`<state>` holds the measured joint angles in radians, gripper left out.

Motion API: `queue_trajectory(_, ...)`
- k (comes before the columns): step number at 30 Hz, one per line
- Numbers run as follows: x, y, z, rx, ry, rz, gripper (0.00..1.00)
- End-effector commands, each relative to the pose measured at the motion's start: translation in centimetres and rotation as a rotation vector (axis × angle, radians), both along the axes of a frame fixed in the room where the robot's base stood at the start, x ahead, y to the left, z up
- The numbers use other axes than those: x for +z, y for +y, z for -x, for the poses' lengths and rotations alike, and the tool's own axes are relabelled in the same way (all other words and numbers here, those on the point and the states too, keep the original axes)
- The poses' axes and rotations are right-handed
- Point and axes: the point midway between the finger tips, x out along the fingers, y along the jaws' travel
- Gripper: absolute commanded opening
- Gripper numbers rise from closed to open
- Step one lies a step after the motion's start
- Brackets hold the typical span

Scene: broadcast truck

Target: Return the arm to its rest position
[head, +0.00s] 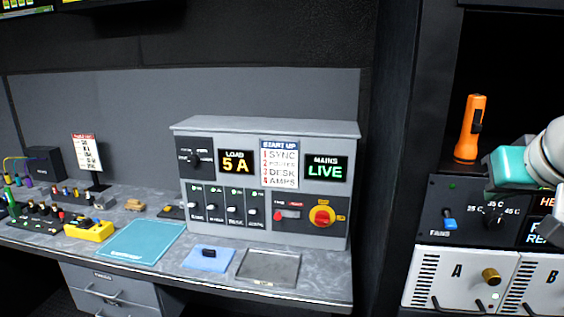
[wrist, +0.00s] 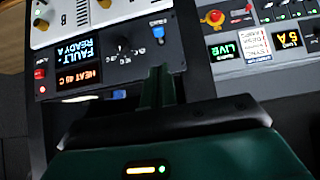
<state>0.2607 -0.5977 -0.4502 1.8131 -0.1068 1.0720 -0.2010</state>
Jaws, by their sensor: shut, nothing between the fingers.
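My gripper (wrist: 157,85) shows in the wrist view as dark green fingers closed together, with nothing between them. It points toward the rack's control panel (wrist: 105,60), which appears upside down there with a "FAULT READY A" and "HEAT 46 C" display. I cannot tell how far the fingers are from the panel. In the head view, a teal and white part of my arm (head: 515,165) enters at the right edge, in front of the rack; the fingertips cannot be made out there.
An orange flashlight (head: 470,128) stands on the rack, just left of my arm. A grey power panel (head: 260,207) reading "5 A" and "LIVE" stands on the desk (head: 215,275). A blue pad (head: 208,259) and a grey tray (head: 268,268) lie before it.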

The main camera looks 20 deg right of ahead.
Motion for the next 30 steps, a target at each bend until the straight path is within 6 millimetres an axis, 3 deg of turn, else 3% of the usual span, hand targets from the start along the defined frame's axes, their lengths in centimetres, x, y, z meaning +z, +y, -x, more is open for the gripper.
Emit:
queue_trajectory(5, -0.9, 1.3, -1.0, 0.029, 0.008, -0.008, 0.0)
queue_trajectory(8, -3.2, 4.4, -3.1, 0.095, 0.031, -0.027, 0.0)
queue_trajectory(12, -8.3, 11.5, -6.3, 0.228, 0.086, -0.061, 0.0)
queue_trajectory(15, -12.5, 16.9, -7.4, 0.32, 0.137, -0.078, 0.0)
queue_trajectory(21, -21.1, 26.1, -6.6, 0.471, 0.25, -0.09, 0.0)
queue_trajectory(25, -24.5, 28.9, -5.3, 0.518, 0.297, -0.086, 0.0)
queue_trajectory(30, -25.6, 29.8, -4.9, 0.531, 0.312, -0.085, 0.0)
